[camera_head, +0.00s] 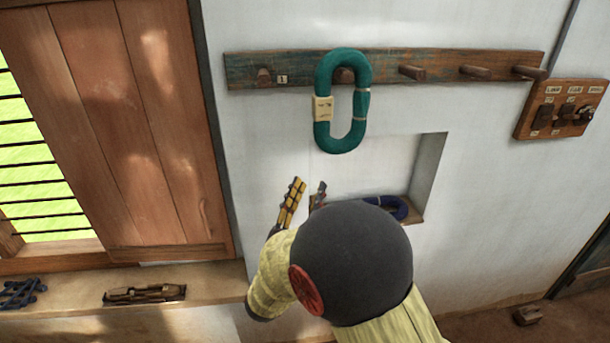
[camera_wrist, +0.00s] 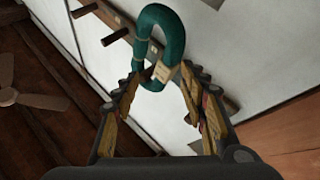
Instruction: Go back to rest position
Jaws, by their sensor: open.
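My gripper (camera_head: 305,192) is open and empty in front of the wall niche, below the peg rail. Part of it is hidden behind my own arm in the head view. In the wrist view, my gripper (camera_wrist: 163,100) shows its two yellow-padded fingers spread apart. A green hank of yarn (camera_head: 323,85) with a pale label hangs from a peg on the wooden rail, above my fingertips. The green hank also shows in the wrist view (camera_wrist: 173,42), beyond and between the fingers; no finger visibly grips it.
The wooden peg rail (camera_head: 430,57) has several pegs, some bare. A blue hank (camera_head: 398,208) lies in the niche, partly hidden by my arm. A switch board (camera_head: 561,108) is at right. A wooden shuttle (camera_head: 144,294) lies on the sill at left, beside a wooden shutter (camera_head: 150,130).

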